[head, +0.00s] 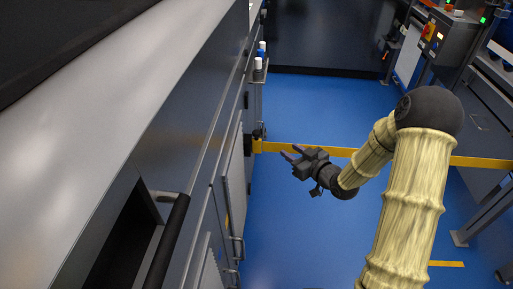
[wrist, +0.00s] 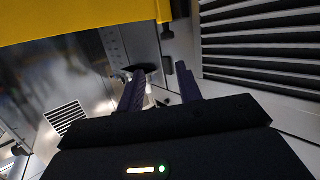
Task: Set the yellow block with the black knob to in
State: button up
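A small yellow block (head: 257,146) sits low on the side of the cabinet row in the head view, with a dark knob-like part (head: 259,133) just above it. In the wrist view a large yellow surface (wrist: 80,18) fills the upper left; I cannot tell for sure that it is the same block. A black rounded part (wrist: 147,68) shows near the fingertips there. My gripper (head: 291,151) is to the right of the block, pointing left, its two fingers apart and empty. It also shows in the wrist view (wrist: 161,72), with a gap between the fingers.
The grey cabinet row (head: 200,115) runs along the left, with handles standing out. White-capped bottles (head: 259,63) stand on a side shelf beyond. A yellow strip (head: 330,151) crosses the view behind my arm. A control box (head: 437,38) is back right. Blue floor (head: 320,110) is open.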

aim_at(259, 135)
jog(key=f+y+b, duration=0.1)
jog(key=f+t+y+b, duration=0.1)
jog(key=f, duration=0.1)
jog(key=shift+a+f+b, duration=0.3)
jog(key=shift+a+b, duration=0.05)
jog(key=shift+a, duration=0.05)
jog(key=shift+w, duration=0.1)
jog(key=b+x, duration=0.1)
jog(key=x, duration=0.7)
jog(key=b+x, duration=0.2)
jog(key=x, duration=0.7)
jog(key=shift+a+r+b, duration=0.15)
jog(key=shift+a+b, duration=0.15)
grip_shut()
